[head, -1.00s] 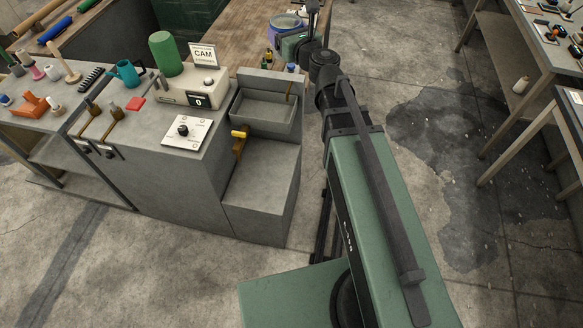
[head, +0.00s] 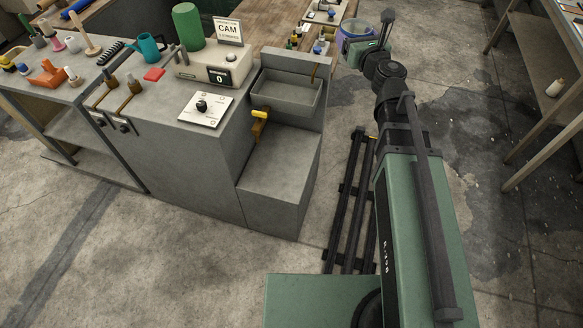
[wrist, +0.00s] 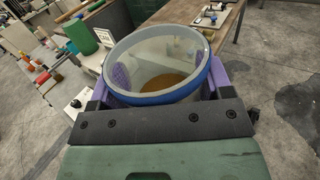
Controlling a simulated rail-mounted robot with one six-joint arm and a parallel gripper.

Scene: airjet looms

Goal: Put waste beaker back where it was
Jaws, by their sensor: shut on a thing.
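The waste beaker (wrist: 158,62) is a clear, wide cup with a blue band and brown matter at its bottom. In the wrist view it sits between the purple-padded fingers of my gripper (wrist: 158,82), which is shut on it. In the head view my gripper (head: 362,42) is at the far end of my arm, right of the wooden table's edge. The beaker (head: 354,28) shows there only in part, behind the gripper. It is held in the air over the floor.
A grey machine with a sink-like basin (head: 287,92) and a yellow-handled tap (head: 259,114) stands left of my arm. A CAM sign (head: 228,31), green cylinder (head: 188,27) and counter box (head: 213,68) are on it. The wooden table (head: 268,22) lies behind. Benches stand at right.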

